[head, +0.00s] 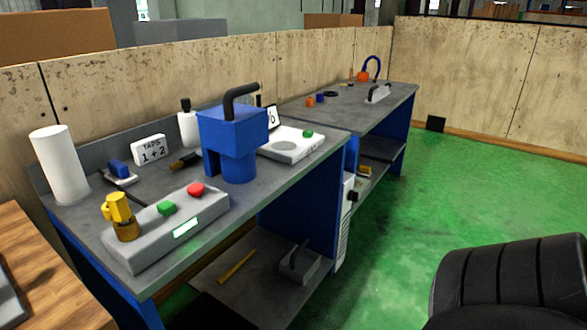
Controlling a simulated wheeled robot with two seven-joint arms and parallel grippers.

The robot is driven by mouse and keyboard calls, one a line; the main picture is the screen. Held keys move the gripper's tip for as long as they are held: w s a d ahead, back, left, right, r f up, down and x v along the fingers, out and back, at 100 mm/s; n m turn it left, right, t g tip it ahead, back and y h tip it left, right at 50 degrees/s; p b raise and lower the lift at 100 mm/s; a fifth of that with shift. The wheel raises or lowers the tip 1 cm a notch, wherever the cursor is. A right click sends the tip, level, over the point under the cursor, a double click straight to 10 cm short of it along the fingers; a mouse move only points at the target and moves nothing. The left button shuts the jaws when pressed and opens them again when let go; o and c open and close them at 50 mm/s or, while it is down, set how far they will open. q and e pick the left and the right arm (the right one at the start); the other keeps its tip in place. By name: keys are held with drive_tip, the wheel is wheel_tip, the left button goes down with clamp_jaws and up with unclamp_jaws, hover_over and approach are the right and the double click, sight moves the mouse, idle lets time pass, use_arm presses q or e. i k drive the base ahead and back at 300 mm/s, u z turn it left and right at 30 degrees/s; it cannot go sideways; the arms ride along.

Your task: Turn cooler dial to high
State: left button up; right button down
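No part in view is clearly marked as the cooler dial. A white box (345,228) with a small dark knob (352,195) is on the end side of the near bench; its markings are too small to read. A yellow knob (118,208) stands at the left end of a grey control box on the same bench. I cannot tell the setting of either knob. Neither of my grippers is in view.
The near bench (85,215) holds a blue machine (232,135), the grey control box (150,238) and a white roll (60,165). A second bench (345,108) stands behind. Green floor (430,190) is clear right. A black ridged shape (510,285) fills the lower right.

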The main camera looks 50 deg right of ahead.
sight(353, 196)
drive_tip(key=z, duration=2.8)
drive_tip(key=i, duration=3.3)
drive_tip(key=u, duration=1.2)
drive_tip(key=k, duration=0.7)
drive_tip(key=u, duration=0.05)
